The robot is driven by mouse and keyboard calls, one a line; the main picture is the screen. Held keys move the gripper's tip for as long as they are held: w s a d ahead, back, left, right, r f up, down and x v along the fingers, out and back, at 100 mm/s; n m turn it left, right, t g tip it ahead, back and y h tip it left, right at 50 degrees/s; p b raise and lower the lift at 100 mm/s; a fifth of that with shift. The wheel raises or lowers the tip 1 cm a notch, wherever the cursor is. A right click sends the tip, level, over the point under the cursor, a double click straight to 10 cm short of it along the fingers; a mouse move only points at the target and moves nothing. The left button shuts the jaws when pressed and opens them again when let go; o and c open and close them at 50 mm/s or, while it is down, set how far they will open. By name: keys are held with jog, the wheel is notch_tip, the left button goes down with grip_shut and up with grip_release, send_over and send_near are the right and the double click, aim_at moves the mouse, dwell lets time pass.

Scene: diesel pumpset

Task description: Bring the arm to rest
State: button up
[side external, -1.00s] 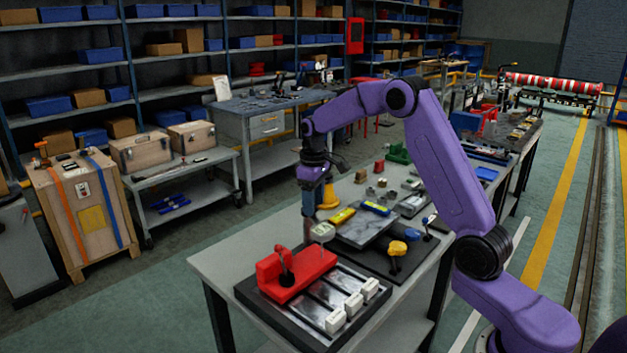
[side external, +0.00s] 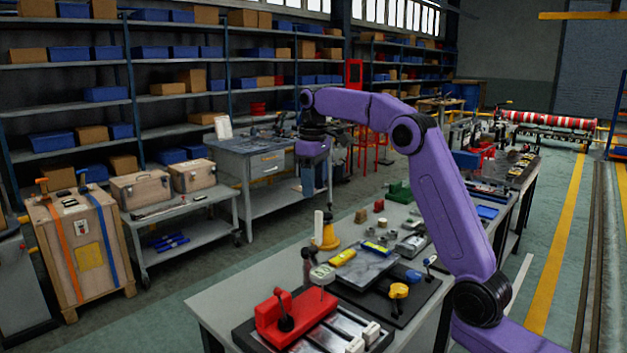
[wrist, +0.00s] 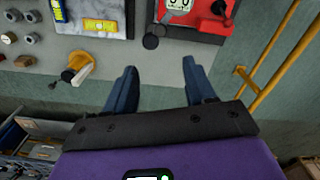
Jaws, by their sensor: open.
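My gripper (side external: 318,188) hangs pointing down, high above the far-left edge of the workbench (side external: 215,305). In the wrist view my gripper (wrist: 158,68) has its two dark blue fingers spread wide, with nothing between them. The grey bench edge and green floor show below and past the fingertips. A red fixture (side external: 291,318) stands on the near end of the bench, clear of my gripper; it also shows at the top of the wrist view (wrist: 207,20).
A yellow block (side external: 343,257) lies on a grey plate, and a yellow knob (side external: 398,291) stands on a black mat. A grey cabinet bench (side external: 235,155) and a trolley with wooden cases (side external: 140,190) stand behind. The air around my gripper is clear.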

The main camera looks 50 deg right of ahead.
jog(key=shift+r, duration=0.35)
jog(key=shift+a, duration=0.1)
jog(key=s+a+f+n, duration=0.2)
jog(key=s+a, duration=0.6)
jog(key=a, duration=0.1)
jog(key=s+a+f+n, duration=0.3)
jog(key=s+a, duration=0.5)
jog(key=s+d+f+n, duration=0.1)
jog(key=s+f, duration=0.3)
jog(key=s, duration=0.7)
jog(key=s+d+f+n, duration=0.1)
jog(key=s+f+n, duration=0.2)
jog(key=s, duration=0.9)
jog(key=shift+s+d+f, duration=0.15)
jog(key=shift+s+f, duration=0.05)
jog(key=shift+f, duration=0.75)
